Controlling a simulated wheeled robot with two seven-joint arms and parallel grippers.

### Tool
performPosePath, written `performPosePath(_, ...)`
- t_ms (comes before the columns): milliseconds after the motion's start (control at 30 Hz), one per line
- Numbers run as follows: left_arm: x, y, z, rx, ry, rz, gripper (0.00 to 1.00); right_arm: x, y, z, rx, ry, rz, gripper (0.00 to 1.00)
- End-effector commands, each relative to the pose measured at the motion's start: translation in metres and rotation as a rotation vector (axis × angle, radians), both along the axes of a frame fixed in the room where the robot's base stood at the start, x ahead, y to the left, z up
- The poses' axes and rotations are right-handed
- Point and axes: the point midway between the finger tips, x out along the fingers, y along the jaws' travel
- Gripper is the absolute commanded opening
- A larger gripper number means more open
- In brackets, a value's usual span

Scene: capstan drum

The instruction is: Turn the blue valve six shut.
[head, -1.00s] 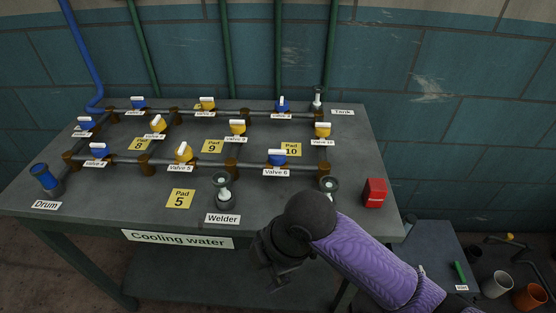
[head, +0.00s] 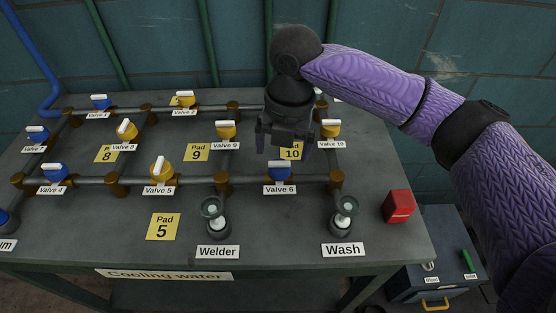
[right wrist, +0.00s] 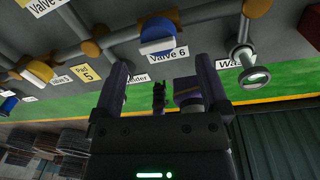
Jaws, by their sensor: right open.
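Blue valve six (head: 279,173) sits on the front pipe, behind its "Valve 6" label. Its white handle appears to lie roughly along the pipe. It also shows in the right wrist view (right wrist: 157,42), just beyond my fingertips. My right gripper (head: 284,148) is open and empty, pointing down above the table by valve six. Its two fingers (right wrist: 161,66) are spread in the wrist view, with the valve not between them. I cannot tell the exact height gap. My left gripper is not in view.
Yellow valve five (head: 161,170) stands left on the same pipe, and yellow valve ten (head: 331,129) behind right. The Welder (head: 214,215) and Wash (head: 343,215) fittings stand in front. A red box (head: 397,206) sits at the right edge. The front tabletop is mostly clear.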

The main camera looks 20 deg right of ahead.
Motion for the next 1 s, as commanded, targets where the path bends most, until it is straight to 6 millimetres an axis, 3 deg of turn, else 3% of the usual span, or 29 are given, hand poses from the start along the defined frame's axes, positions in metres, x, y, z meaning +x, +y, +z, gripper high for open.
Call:
performPosePath(33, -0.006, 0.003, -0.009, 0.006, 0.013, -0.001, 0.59, 0.000, 0.001, -0.017, 0.000, 0.004, -0.001, 0.95)
performPosePath(200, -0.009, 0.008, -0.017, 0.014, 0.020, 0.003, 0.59, 0.001, 0.003, -0.041, 0.000, 0.001, -0.001, 0.95)
performPosePath(533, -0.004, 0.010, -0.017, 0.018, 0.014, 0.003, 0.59, 0.002, 0.003, -0.045, 0.001, -0.003, -0.001, 0.93)
performPosePath(933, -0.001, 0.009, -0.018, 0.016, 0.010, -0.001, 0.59, 0.002, 0.003, -0.045, 0.000, -0.001, -0.001, 0.08)
performPosePath(1000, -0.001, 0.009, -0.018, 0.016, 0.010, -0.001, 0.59, 0.002, 0.003, -0.044, 0.001, -0.001, -0.002, 0.04)
